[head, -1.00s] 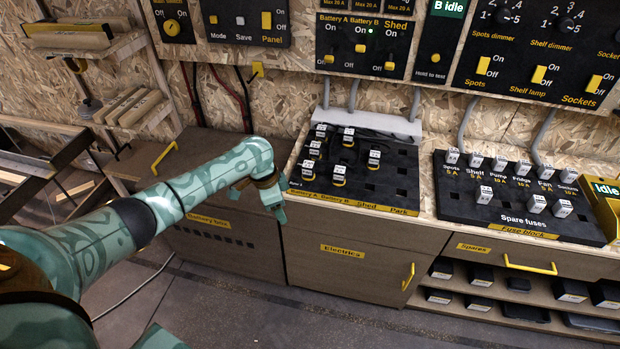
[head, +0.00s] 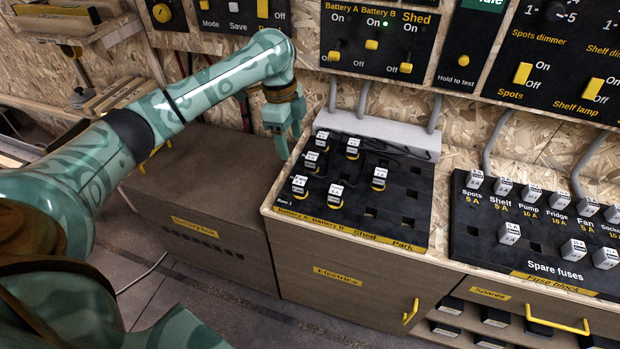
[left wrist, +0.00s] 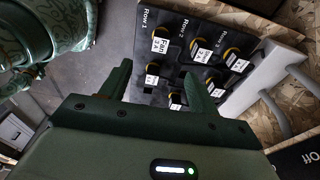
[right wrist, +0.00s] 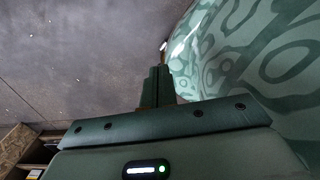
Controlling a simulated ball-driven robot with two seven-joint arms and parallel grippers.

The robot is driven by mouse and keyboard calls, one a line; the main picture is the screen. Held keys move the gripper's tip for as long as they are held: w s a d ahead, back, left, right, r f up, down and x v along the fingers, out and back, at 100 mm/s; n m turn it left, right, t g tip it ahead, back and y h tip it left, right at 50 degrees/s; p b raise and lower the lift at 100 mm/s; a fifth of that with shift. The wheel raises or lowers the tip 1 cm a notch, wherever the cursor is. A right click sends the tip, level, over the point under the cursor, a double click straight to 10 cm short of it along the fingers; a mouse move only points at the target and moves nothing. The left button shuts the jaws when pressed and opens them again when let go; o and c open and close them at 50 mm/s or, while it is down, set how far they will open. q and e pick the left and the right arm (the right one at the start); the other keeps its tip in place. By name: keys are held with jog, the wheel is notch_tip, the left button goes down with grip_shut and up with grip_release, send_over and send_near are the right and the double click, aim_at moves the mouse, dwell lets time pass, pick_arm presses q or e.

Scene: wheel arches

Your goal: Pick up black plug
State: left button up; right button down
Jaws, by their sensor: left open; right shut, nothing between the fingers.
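Several small black plugs with white labels and yellow rings stand upright in the black socket board (head: 413,215). One of them is the front-left plug (head: 300,186), another the back plug (head: 352,147). I cannot tell which one the task means. My left gripper (head: 289,145) is open and empty, above the board's back-left corner, apart from the plugs. In the left wrist view the plugs show beyond and between its open fingers (left wrist: 157,70); one plug (left wrist: 160,42) has a label reading "Fan". My right gripper (right wrist: 157,70) is shut and empty, away from the board.
The board sits on the Electrics cabinet (head: 340,285). A grey cable duct (head: 385,132) runs behind it under the switch panel (head: 375,45). To the right is the fuse block (head: 480,245) with several white-labelled fuses. A lower brown cabinet (head: 200,200) stands to the left.

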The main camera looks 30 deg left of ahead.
aim_at(299, 180)
pick_arm(q)
jog(key=f+b, duration=0.2)
jog(key=f, duration=0.1)
jog(key=f+b, duration=0.2)
jog(key=f, duration=0.2)
jog(key=d+f+b, duration=0.1)
jog(key=f, duration=0.2)
jog(key=shift+w+d+f+b, duration=0.1)
jog(key=shift+w+f+b, duration=0.05)
jog(key=shift+f+b, duration=0.25)
jog(key=shift+f, duration=0.15)
jog(key=f+b, duration=0.4)
jog(key=f, duration=0.1)
jog(key=shift+w+d, duration=0.15)
jog(key=shift+d, duration=0.15)
jog(key=shift+r, duration=0.15)
jog(key=c, duration=1.1)
pick_arm(e)
jog(key=s+f+g, duration=0.1)
jog(key=s+f, duration=0.4)
jog(key=f, duration=0.4)
